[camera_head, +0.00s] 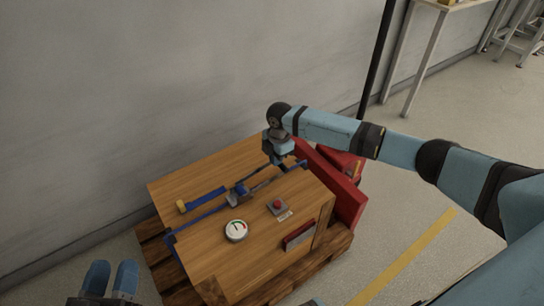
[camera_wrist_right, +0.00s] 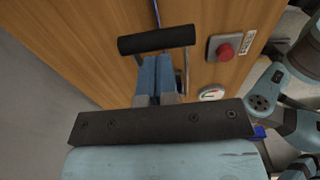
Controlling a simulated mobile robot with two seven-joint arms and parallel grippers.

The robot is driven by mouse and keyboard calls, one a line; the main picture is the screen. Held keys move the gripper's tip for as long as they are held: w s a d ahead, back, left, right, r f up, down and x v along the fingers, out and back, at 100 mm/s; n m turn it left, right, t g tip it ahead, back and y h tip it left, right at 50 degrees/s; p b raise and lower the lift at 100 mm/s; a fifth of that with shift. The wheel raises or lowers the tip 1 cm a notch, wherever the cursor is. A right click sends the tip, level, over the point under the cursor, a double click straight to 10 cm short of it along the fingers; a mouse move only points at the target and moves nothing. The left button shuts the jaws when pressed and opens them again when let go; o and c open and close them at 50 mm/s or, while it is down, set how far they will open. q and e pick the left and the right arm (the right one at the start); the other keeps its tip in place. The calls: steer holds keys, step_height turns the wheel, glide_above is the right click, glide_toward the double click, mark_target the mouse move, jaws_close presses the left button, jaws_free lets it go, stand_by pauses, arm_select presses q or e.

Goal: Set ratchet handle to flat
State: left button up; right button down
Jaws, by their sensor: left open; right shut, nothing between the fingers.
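The ratchet (camera_head: 236,198) sits on a blue strap across the top of a wooden crate (camera_head: 205,245). Its black bar-shaped handle grip (camera_wrist_right: 157,39) shows in the right wrist view on metal side arms. My right gripper (camera_wrist_right: 157,62) is shut and empty, its blue fingertips close to the bar between the side arms; I cannot tell whether they touch. In the head view my right gripper (camera_head: 275,158) is over the crate's far right part, partly hiding the handle. My left gripper (camera_head: 111,280) is open and empty at the bottom left, apart from the crate.
A red button (camera_head: 277,205) and a round gauge (camera_head: 235,230) are on the crate top. A yellow-tipped strap end (camera_head: 181,206) lies to the left. Red panels (camera_head: 335,185) stand at the right side. The crate rests on a pallet (camera_head: 152,240) near a wall.

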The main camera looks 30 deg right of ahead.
arm_select(q)
steer(key=shift+r, duration=0.2)
arm_select(e)
steer(key=shift+d+f, duration=0.1)
steer(key=shift+d+f+p, duration=0.1)
steer(key=shift+p, duration=0.4)
steer(key=shift+d+f+y+p, duration=0.3)
steer(key=shift+f+y+p, duration=0.2)
steer(key=shift+f+y, duration=0.25)
arm_select(q)
steer(key=f, duration=0.1)
steer(key=a+f+g+y, duration=0.1)
steer(key=f, duration=0.1)
steer(key=shift+a+f, duration=0.1)
steer(key=shift+f, duration=0.15)
arm_select(e)
steer(key=shift+f, duration=0.25)
steer(key=shift+r, duration=0.1)
